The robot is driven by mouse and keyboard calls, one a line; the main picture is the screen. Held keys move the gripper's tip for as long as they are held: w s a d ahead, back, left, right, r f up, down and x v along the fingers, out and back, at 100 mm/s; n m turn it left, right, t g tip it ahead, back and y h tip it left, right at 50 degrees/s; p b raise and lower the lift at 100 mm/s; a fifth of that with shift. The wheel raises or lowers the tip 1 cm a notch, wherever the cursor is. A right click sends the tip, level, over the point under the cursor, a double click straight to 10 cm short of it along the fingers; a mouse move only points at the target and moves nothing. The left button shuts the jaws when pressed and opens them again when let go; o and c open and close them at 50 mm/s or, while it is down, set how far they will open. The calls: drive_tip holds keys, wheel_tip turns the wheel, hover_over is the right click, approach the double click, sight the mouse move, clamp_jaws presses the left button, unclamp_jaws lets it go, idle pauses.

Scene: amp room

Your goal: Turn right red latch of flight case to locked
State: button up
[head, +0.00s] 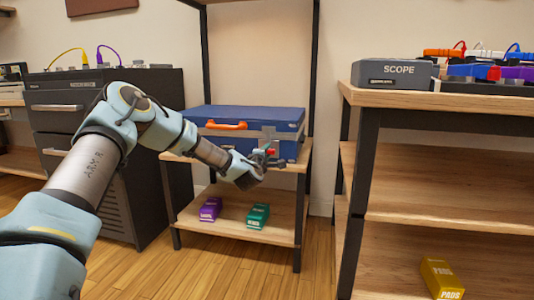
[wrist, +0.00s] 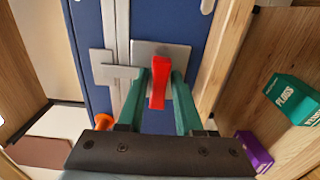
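The flight case (head: 250,115) is blue with grey metal fittings and lies shut on the upper board of a small shelf. Its right red latch (head: 270,152) shows at the front, right beside my gripper (head: 268,160). In the wrist view the red latch (wrist: 158,82) stands on a grey plate (wrist: 175,52), its long side running up and down the picture. My gripper (wrist: 160,85) has its two green fingers on either side of the latch, with narrow gaps seeming to show. The left latch is not visible in the head view.
An orange handle (head: 227,125) is on the case front. A purple box (head: 210,209) and a green box (head: 258,216) lie on the board below. A wooden bench (head: 440,98) with a grey scope box (head: 393,73) stands at right, a dark cabinet (head: 70,130) at left.

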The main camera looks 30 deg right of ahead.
drive_tip(key=o, duration=0.3)
drive_tip(key=p+v, duration=0.3)
drive_tip(key=v, duration=0.8)
drive_tip(key=shift+w, duration=0.1)
